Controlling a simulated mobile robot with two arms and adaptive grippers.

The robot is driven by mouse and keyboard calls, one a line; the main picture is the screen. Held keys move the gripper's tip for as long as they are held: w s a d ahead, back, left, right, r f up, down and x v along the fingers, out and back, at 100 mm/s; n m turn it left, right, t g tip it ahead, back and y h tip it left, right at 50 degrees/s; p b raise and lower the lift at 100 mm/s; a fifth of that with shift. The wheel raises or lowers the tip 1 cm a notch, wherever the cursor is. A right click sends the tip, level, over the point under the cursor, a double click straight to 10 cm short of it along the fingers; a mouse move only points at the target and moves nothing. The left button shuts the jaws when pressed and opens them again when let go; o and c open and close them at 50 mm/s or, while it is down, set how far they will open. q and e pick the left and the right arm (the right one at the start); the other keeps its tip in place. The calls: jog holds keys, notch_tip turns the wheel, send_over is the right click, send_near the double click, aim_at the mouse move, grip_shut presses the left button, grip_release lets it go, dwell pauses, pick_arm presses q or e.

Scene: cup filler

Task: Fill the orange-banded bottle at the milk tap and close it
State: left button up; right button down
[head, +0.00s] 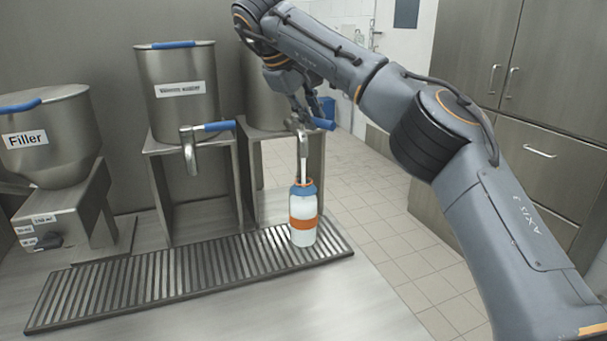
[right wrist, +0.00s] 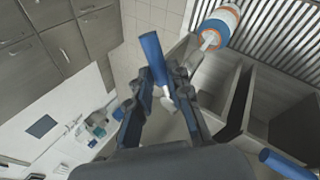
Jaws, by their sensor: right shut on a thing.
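The orange-banded bottle (head: 303,234) stands upright on the drain grate, below the milk tap (head: 302,147) at the right-hand tank. It is white with an orange band and a blue upper part; the bottle also shows in the right wrist view (right wrist: 232,13). A white stream (head: 304,173) runs from the spout down to the bottle's mouth. My right gripper (head: 310,122) is shut on the tap's blue handle (head: 323,124). In the right wrist view the blue handle (right wrist: 151,52) lies between the fingers. The bottle's fill level is hidden. My left gripper is out of view.
The slatted drain grate (head: 180,274) runs along the counter. The middle tank (head: 177,65) has its own tap (head: 190,150) with a blue lever. A filler machine (head: 50,140) stands at the left. The counter front (head: 230,315) is clear. Cabinets (head: 550,110) stand beyond the tiled floor.

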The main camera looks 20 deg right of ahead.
jog(key=shift+d+f+b, duration=0.15)
jog(key=shift+b, duration=0.25)
jog(key=shift+d+n+t+b, duration=0.35)
jog(key=shift+n+t+b, duration=0.15)
jog(key=shift+n+b, duration=0.35)
jog(key=shift+w+d+n+y+b, duration=0.15)
jog(key=shift+d+n+y+b, duration=0.15)
jog(key=shift+n+y, duration=0.3)
jog(key=shift+n+t, duration=0.25)
jog(key=shift+t, duration=0.05)
jog(key=shift+w, duration=0.1)
